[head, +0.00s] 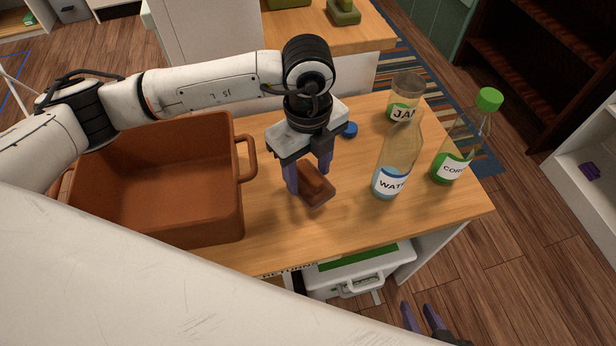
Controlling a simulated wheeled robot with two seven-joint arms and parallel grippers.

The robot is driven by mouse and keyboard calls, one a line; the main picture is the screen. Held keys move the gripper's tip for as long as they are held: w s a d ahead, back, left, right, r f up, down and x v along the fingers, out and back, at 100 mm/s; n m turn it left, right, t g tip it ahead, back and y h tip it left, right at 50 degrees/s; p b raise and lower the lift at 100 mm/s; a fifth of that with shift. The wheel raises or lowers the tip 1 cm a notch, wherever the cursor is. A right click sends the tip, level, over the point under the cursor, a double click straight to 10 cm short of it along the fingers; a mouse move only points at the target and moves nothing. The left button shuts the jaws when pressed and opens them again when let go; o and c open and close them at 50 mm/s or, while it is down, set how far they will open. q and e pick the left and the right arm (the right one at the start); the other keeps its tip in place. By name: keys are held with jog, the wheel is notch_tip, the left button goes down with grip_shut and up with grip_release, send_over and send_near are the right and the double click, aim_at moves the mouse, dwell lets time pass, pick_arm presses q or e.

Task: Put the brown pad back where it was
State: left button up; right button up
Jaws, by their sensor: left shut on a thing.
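The brown pad (318,196) is a small dark-brown block with a raised grip on top, over the middle of the wooden table. My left gripper (309,180) points down with its purple fingers on either side of the raised grip, shut on it. I cannot tell whether the pad's underside touches the table. My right gripper (419,310) shows only at the bottom edge, low in front of the table, its two fingers apart with nothing between them.
A large brown bin (160,180) stands left on the wooden table (360,235). A blue cap (350,130), a jar (403,100), a water bottle (390,165) and a green-capped bottle (460,145) stand behind and right. A white case (360,275) sits below the front edge.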

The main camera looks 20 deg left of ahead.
aim_at(308, 181)
pick_arm(q)
jog(key=shift+f, duration=1.55)
jog(key=o, duration=1.2)
notch_tip(308, 181, up, 12)
jog(key=shift+r+b, duration=0.2)
jog(key=shift+b, duration=0.1)
